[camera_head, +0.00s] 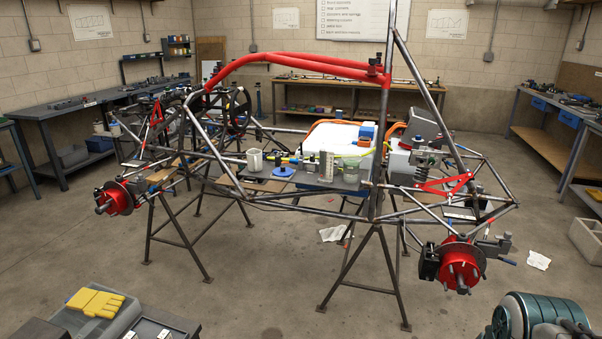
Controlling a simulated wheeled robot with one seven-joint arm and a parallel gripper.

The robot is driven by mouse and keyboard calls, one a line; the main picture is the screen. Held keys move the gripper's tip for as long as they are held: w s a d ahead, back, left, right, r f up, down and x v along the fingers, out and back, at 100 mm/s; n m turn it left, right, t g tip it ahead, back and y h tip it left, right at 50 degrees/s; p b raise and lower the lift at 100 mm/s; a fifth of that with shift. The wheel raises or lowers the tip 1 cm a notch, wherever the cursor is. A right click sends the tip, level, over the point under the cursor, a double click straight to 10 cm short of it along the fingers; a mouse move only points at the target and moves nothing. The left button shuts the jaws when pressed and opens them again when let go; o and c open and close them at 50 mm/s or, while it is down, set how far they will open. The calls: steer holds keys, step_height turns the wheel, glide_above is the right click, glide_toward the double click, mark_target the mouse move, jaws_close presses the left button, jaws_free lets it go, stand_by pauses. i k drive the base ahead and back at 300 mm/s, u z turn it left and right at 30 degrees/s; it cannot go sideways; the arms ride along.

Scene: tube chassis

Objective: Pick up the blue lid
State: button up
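The blue lid (285,172) looks like a small round blue disc with a raised middle. It lies on a grey shelf (312,182) mounted within the tube chassis, near the centre of the head view. A white cup-like container (254,160) stands to its left on the shelf. A white block with dark marks (326,166) and a pale green-grey jar (351,169) stand to its right. Small bottles and fittings lie close behind it. My gripper is not in view.
The chassis (297,131) rests on dark metal stands (357,268). A lower side tube runs in front of the shelf. A toolbox with yellow gloves (95,302) is at bottom left, and a teal tank (535,313) at bottom right. The floor (260,290) between is mostly clear.

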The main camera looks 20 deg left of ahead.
mark_target(283, 171)
steer(key=u, duration=0.45)
steer(key=i, duration=1.05)
steer(key=u, duration=0.55)
steer(key=i, duration=1.85)
steer(key=z, duration=0.35)
